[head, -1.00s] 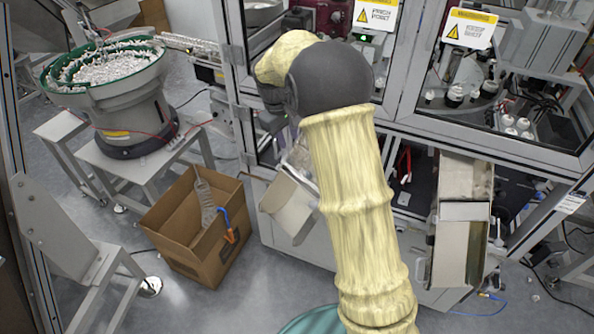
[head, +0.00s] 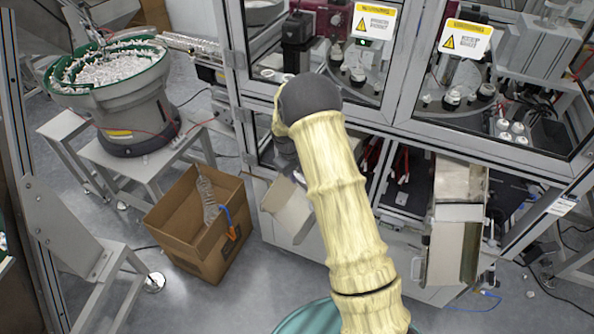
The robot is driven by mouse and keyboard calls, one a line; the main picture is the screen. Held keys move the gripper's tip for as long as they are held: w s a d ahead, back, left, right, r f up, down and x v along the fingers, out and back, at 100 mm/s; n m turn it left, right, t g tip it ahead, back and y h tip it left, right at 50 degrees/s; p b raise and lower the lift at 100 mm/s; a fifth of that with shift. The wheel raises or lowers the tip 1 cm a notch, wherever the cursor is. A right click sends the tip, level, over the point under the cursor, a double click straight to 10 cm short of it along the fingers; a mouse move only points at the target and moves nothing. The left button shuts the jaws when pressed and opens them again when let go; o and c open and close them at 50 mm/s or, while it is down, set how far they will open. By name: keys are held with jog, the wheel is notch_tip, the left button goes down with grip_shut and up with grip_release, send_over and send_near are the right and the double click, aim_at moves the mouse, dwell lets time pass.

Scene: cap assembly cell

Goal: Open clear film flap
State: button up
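The assembly machine (head: 395,122) has an aluminium frame with clear panels, two of them bearing yellow-and-white warning labels. I cannot tell for certain which clear sheet is the film flap. My arm (head: 340,200), in a pale yellow sleeve with a dark joint at its top, reaches up to the machine's front at the lower left corner of the clear panels. My gripper is hidden behind the arm, so its fingers and what they touch cannot be seen.
An open cardboard box (head: 205,228) stands on the floor left of the arm. A green-rimmed feeder bowl (head: 115,85) of small white parts stands at upper left. Metal chutes (head: 290,210) and (head: 455,215) jut from the machine's front.

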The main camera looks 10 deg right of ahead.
jog(key=shift+f, duration=0.3)
grip_shut()
